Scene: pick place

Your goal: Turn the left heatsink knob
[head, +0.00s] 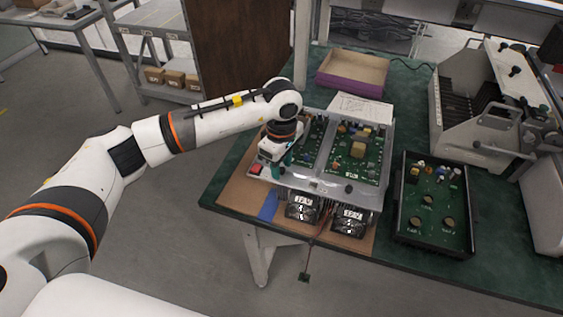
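A metal chassis (376,192) with two green circuit boards lies on the table. Two black fan-like units (302,207) and (348,221) stick out from its front side, and one small dark round part (348,188) sits on its front edge. I cannot clearly pick out the left heatsink knob; my gripper may cover it. My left gripper (276,171) points down at the chassis's front left corner, beside a small red part (256,169). Its fingertips are too small and hidden to show whether they are open or touching anything. My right gripper is not in view.
A black tray (402,237) with a green board stands to the right of the chassis. A purple-sided box (349,87) stands behind it, and a large grey machine (463,105) at the back right. A blue piece (268,206) lies near the table's front edge.

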